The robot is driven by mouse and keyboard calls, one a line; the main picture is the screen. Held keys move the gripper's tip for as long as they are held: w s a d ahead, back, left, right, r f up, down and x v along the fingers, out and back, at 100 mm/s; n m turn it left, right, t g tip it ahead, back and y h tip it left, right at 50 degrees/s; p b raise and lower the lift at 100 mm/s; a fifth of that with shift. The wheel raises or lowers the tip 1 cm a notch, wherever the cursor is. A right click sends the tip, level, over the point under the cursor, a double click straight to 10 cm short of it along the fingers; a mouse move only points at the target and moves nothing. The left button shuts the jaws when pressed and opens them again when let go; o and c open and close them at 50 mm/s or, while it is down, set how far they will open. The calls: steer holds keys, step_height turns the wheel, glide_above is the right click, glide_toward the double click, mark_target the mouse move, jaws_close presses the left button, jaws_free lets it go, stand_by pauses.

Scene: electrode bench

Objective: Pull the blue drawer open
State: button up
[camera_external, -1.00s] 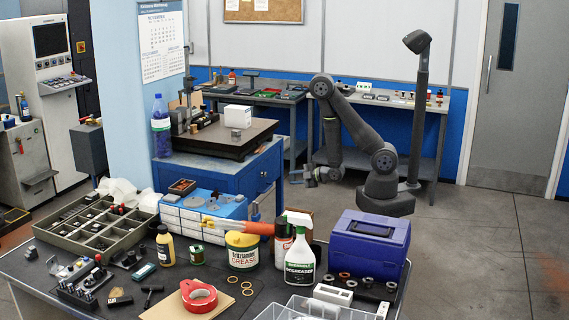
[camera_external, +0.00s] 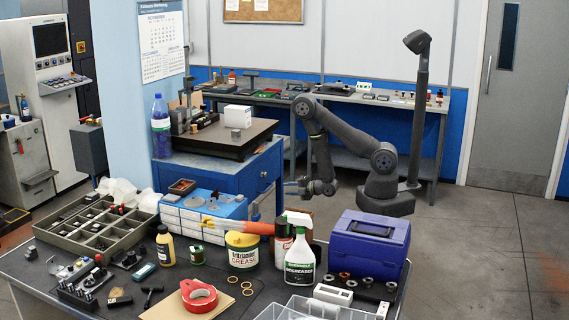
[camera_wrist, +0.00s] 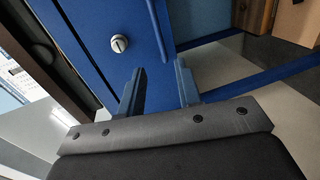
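The blue drawer is part of the blue cabinet (camera_external: 215,174) at the centre left in the external view. In the wrist view, a blue front panel (camera_wrist: 88,22) fills the upper left, with a round silver knob or lock (camera_wrist: 120,43) on it. The drawer looks shut, though its front is seen at a steep angle in the external view. My gripper (camera_external: 290,187) is close to the cabinet's right side, fingers pointing left. In the wrist view my gripper (camera_wrist: 160,82) is open, with nothing seen between its fingers. The knob lies up and left of the fingertips, apart from them.
A dark surface plate (camera_external: 225,142) with a white box sits on the cabinet. The cluttered front bench holds a spray bottle (camera_external: 300,255) and a blue-purple toolbox (camera_external: 368,247) in the foreground. Open floor (camera_external: 480,245) lies to the right.

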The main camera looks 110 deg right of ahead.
steer(key=x, duration=1)
steer(key=shift+w+d, duration=0.25)
jaws_close()
